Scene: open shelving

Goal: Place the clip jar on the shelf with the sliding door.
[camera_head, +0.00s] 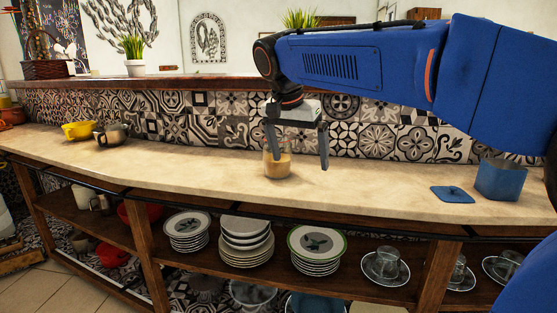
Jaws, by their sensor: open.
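A small glass jar with tan contents (278,164), which looks like the clip jar, stands upright on the stone-coloured counter. My gripper (297,157) is open and points down over the jar. Its left finger is at the jar's upper left, overlapping it in view, and its right finger is to the right of the jar, with a gap. I cannot tell whether the left finger touches it. The jar's lid is partly hidden. Open wooden shelves (145,250) run below the counter; I cannot make out a sliding door.
A blue container (500,180) and a flat blue piece (453,194) are at right on the counter. Plate stacks (246,240) and glasses on saucers (386,267) fill the shelf below. The middle left counter is clear.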

